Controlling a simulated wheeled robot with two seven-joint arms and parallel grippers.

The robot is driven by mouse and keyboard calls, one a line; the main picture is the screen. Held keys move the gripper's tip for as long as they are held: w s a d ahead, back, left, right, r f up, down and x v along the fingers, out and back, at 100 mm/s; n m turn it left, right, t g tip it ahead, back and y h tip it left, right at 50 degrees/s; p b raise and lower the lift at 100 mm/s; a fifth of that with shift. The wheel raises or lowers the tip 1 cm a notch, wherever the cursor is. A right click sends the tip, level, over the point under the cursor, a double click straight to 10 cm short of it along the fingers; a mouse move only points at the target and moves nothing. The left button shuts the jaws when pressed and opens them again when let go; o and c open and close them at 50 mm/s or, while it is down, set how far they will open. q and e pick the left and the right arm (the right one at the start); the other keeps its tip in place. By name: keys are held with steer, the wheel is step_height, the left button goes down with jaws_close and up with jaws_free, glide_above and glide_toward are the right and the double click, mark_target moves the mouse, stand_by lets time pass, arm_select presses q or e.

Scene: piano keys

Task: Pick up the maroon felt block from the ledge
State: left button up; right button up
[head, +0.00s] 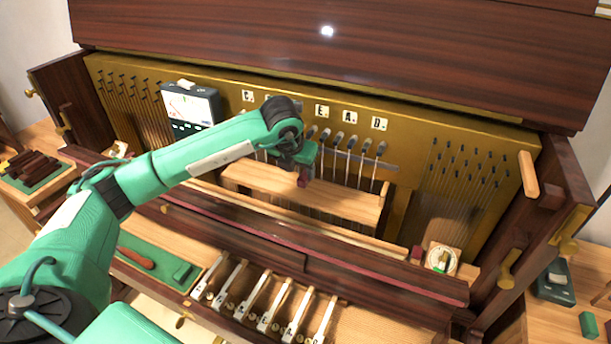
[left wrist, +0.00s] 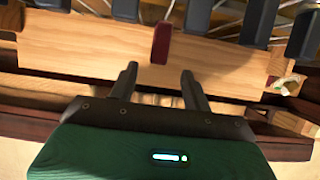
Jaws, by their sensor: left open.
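The maroon felt block (head: 303,181) is small and stands on the pale wooden ledge (head: 345,203) inside the open piano, just beneath my left gripper (head: 299,164) in the head view. In the left wrist view the maroon block (left wrist: 161,43) stands upright against the pale ledge (left wrist: 90,52), straight ahead of the gap between my fingertips (left wrist: 159,72). My left gripper is open and empty, with the block beyond its fingertips and apart from them. The gripper partly covers the block in the head view. My right gripper is not in view.
Hammers with dark heads (head: 352,145) and strings stand close behind the ledge. A tuner with a screen (head: 190,106) sits at the left. A maroon rail (head: 350,263) runs in front, above several loose keys (head: 270,315). A round dial (head: 441,259) stands at the right.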

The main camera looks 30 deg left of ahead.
mark_target(301, 179)
arm_select(q)
steer(key=p+x, duration=0.1)
steer(key=x, duration=0.2)
steer(key=shift+a+f, duration=0.1)
steer(key=shift+f, duration=0.3)
steer(key=shift+w+f+p, duration=0.15)
steer(key=shift+f+p, duration=0.15)
steer(key=shift+p, duration=0.05)
steer(key=shift+f, duration=0.15)
steer(key=c, duration=1)
steer(key=shift+c, duration=0.3)
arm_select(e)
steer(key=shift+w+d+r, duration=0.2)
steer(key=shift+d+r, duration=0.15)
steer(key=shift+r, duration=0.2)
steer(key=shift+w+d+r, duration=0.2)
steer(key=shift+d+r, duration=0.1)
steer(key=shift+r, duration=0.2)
